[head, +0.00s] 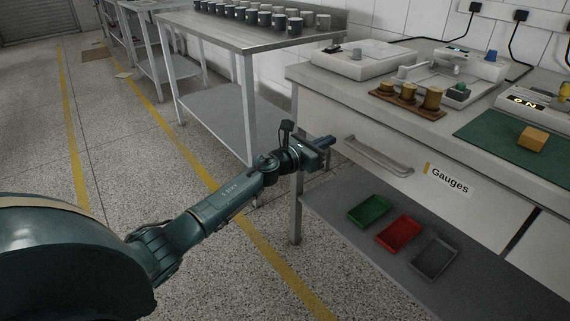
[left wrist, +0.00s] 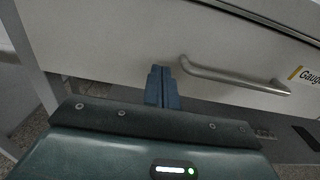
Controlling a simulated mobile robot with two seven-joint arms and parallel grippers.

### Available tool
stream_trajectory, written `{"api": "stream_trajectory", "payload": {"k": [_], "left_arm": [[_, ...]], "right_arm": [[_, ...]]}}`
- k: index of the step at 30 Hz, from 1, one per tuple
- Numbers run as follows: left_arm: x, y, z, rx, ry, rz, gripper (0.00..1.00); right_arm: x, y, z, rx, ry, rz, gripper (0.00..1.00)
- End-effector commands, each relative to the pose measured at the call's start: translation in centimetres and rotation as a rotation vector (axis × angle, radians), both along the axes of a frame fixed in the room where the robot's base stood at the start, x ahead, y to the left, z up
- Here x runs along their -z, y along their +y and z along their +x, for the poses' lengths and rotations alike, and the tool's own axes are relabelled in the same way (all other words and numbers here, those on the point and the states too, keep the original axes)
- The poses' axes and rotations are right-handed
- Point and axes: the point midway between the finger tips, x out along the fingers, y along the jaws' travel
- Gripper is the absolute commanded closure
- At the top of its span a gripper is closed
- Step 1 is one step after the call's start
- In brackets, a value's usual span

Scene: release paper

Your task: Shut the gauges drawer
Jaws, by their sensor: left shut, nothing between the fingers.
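The gauges drawer (head: 400,178) is the pale front under the right bench, with a metal bar handle (head: 376,155) and a "Gauges" label (head: 449,179). Its front looks close to flush with the bench; I cannot tell if a small gap is left. My left gripper (head: 329,143) is shut and empty at the drawer's left end. In the left wrist view, its fingertips (left wrist: 162,72) point at the drawer front (left wrist: 130,45), just left of the handle's (left wrist: 235,79) left end. I cannot tell if they touch the front. My right gripper is out of view.
Green (head: 369,210), red (head: 398,232) and grey (head: 434,257) trays sit on the shelf below. Weights on a wooden block (head: 408,100) and instruments stand on the bench top. A steel table (head: 235,35) with several cups stands behind. Floor at left is clear.

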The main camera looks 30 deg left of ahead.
Motion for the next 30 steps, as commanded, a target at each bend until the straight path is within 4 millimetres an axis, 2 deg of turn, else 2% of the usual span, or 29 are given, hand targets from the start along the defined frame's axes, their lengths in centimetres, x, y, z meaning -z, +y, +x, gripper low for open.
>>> {"api": "stream_trajectory", "payload": {"k": [1, 6, 12, 18, 24, 26, 30], "left_arm": [[0.0, 0.5, -1.3, 0.001, 0.002, 0.003, 1.00], [0.1, 1.7, -5.0, 0.003, 0.004, 0.003, 1.00], [0.2, 2.9, -8.0, 0.002, 0.004, 0.000, 1.00], [0.1, 3.4, -9.3, 0.003, 0.003, 0.000, 1.00], [-0.1, 3.4, -9.5, 0.003, 0.002, 0.001, 1.00], [-0.7, 3.4, -9.5, 0.003, 0.002, 0.001, 1.00], [-4.2, 3.4, -9.4, 0.003, 0.001, 0.000, 1.00]], "right_arm": [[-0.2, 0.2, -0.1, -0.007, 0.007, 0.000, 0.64], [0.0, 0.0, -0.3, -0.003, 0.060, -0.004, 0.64], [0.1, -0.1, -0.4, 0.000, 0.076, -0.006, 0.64], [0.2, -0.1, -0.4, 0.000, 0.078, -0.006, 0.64], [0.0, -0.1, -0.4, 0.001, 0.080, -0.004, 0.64], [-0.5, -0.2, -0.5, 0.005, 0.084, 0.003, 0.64], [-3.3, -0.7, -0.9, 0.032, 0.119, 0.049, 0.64]]}}
